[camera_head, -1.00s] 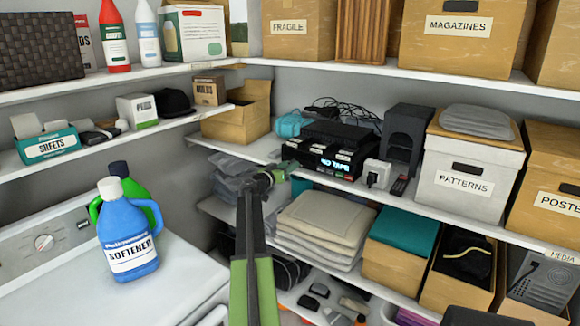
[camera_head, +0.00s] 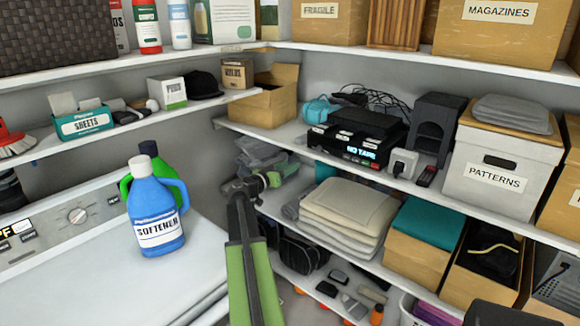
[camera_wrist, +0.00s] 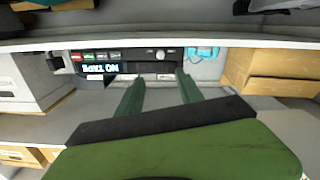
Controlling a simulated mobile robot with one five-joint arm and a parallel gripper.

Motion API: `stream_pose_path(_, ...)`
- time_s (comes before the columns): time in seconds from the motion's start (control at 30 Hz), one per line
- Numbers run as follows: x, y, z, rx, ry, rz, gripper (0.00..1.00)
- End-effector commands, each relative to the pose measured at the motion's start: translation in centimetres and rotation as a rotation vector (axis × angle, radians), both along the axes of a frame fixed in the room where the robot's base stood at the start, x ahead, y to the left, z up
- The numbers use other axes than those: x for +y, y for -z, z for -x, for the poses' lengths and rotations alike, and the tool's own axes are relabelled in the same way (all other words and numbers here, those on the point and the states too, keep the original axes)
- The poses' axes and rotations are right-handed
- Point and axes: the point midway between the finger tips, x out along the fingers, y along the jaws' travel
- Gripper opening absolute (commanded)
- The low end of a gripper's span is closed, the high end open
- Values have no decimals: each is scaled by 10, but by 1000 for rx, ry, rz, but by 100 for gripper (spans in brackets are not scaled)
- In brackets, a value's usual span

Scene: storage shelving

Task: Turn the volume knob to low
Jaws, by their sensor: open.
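A black tape player (camera_head: 340,147) with a lit "NO TAPE" display sits on the middle shelf. In the wrist view its front panel (camera_wrist: 128,55) appears upside down, with the display at left and small round knobs (camera_wrist: 160,54) right of centre. I cannot tell which knob is for volume or where it points. My gripper (camera_head: 283,173) is in front of the shelf, left of and below the player in the head view. In the wrist view the two green fingers of my gripper (camera_wrist: 157,84) are apart and empty, pointing toward the panel without visible contact.
A blue softener bottle (camera_head: 155,222) and a green bottle stand on a white appliance (camera_head: 125,275) at left, which has its own dial (camera_head: 77,215). A white plug adapter (camera_head: 403,162) and a remote (camera_head: 427,176) lie beside the player. Folded towels (camera_head: 345,210) are below.

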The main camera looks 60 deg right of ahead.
Motion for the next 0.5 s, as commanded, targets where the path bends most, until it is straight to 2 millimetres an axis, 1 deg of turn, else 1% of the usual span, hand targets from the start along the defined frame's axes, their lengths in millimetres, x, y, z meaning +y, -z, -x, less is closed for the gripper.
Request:
stream_pose_path(0.07,0,0,0,-12,0,3,43)
stream_pose_path(0.1,0,0,0,-48,0,13,43)
stream_pose_path(0.3,3,0,1,-392,-8,102,43)
stream_pose_path(0.33,3,0,1,-423,-9,110,43)
stream_pose_path(0.4,4,0,1,-462,-11,120,43)
stream_pose_path(0.5,2,0,1,-462,-11,120,43)
